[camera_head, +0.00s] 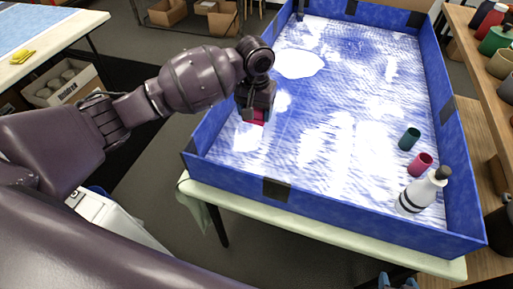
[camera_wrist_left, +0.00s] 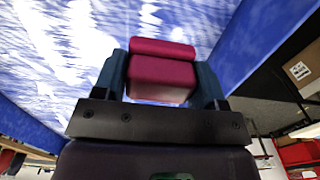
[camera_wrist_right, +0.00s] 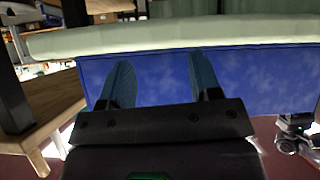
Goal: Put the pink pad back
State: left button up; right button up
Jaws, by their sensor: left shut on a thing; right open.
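The pink pad (camera_head: 256,117) is a small dark-pink block held in my left gripper (camera_head: 258,108), over the left part of the blue-walled tray. In the left wrist view the pad (camera_wrist_left: 162,78) sits between both fingers of my left gripper (camera_wrist_left: 163,84), which are shut on it. The head view does not show clearly whether the pad touches the tray floor. My right gripper (camera_wrist_right: 162,85) is open and empty, facing the tray's blue outer wall; only a bit of it shows at the bottom edge of the head view.
The tray (camera_head: 330,213) has a blue-and-white streaked floor and stands on a pale-topped table. A dark green cup (camera_head: 409,139), a pink cup (camera_head: 420,164) and a white bottle (camera_head: 414,193) stand at its right. A shelf (camera_head: 475,55) lies beyond the right wall. The tray's middle is clear.

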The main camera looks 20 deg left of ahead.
pick_arm(q)
jog(key=b, duration=0.1)
send_over(256, 154)
notch_tip(256, 154, down, 8)
notch_tip(256, 154, down, 2)
jog(key=shift+f+b, duration=0.1)
jog(key=shift+b, duration=0.3)
jog(key=shift+f, duration=0.3)
notch_tip(256, 154, down, 5)
jog(key=shift+s+r+b, duration=0.1)
jog(key=shift+r+b, duration=0.05)
jog(key=shift+b, duration=0.5)
jog(key=shift+f, duration=0.5)
jog(key=o, duration=0.9)
pick_arm(e)
jog(key=f, duration=0.2)
jog(key=shift+w+a+f, duration=0.1)
jog(key=shift+w+f, duration=0.2)
jog(key=shift+f, duration=0.1)
